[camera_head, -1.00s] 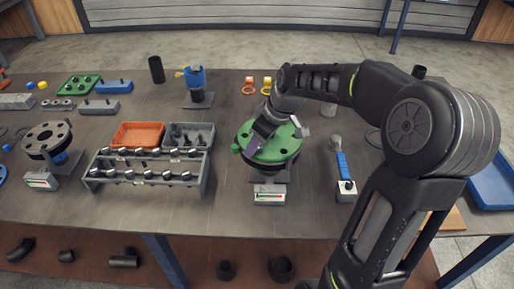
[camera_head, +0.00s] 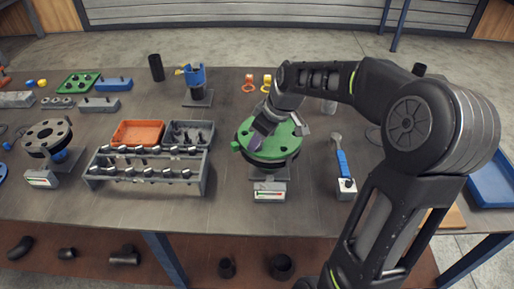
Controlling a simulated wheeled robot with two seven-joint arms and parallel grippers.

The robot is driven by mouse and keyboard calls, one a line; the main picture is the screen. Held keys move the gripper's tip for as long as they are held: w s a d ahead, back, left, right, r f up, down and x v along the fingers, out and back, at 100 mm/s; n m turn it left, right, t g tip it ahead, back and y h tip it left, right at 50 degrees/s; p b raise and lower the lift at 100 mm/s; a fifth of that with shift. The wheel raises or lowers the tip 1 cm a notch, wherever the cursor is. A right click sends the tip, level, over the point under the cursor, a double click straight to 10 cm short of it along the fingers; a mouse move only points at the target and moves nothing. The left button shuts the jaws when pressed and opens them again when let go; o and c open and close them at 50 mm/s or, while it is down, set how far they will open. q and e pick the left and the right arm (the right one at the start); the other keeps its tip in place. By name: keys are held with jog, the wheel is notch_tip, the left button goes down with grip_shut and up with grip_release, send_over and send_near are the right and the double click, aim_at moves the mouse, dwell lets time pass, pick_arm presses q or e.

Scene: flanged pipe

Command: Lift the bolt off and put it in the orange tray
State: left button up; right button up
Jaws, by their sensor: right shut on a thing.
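My right gripper (camera_head: 258,139) is over the left part of the green flange (camera_head: 288,148), pointing down and shut on the bolt. The bolt itself is hidden by the fingers and wrist, so I cannot tell whether it is clear of its hole. The flange has dark bolt holes and sits on a stand. The orange tray (camera_head: 115,137) lies to the left, behind the bolt rack, and its visible floor looks empty. My left gripper is not in view.
A grey rack (camera_head: 205,176) with several bolts stands in front of the tray, and a grey bin (camera_head: 213,127) is beside it. A blue-handled wrench (camera_head: 342,165) lies right of the flange. Bare table lies between rack and flange.

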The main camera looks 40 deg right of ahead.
grip_shut()
jog(key=shift+r, duration=0.1)
notch_tip(320, 180, up, 10)
jog(key=b, duration=0.1)
dwell(0.5)
dwell(0.6)
jog(key=shift+r+p, duration=1.8)
jog(key=shift+r, duration=0.6)
